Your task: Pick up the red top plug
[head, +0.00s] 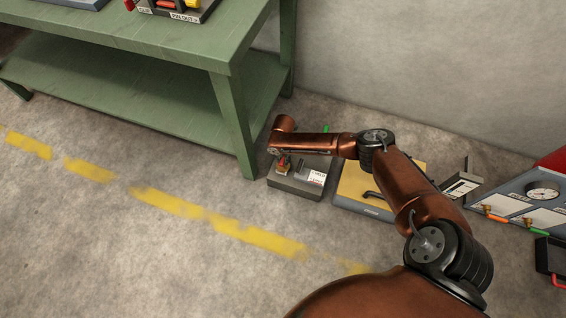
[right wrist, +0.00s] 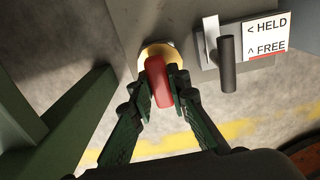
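The red top plug (right wrist: 157,84) shows in the right wrist view, standing in a yellow ring (right wrist: 152,52) on a grey block (right wrist: 118,22). My right gripper (right wrist: 161,80) has one fingertip on each side of the plug, with no visible gap, so it looks shut on it. The plug still sits at the ring. In the head view the grey block (head: 296,186) is on the floor under the end of my right arm, and the fingers are mostly hidden there. My left gripper is not in view.
A dark lever (right wrist: 227,64) and a HELD/FREE label (right wrist: 264,36) are beside the plug. A green bench (head: 236,115) stands left of the block. A tan-topped board (head: 350,184) and a gauge panel (head: 520,198) are to the right. Floor in front is clear.

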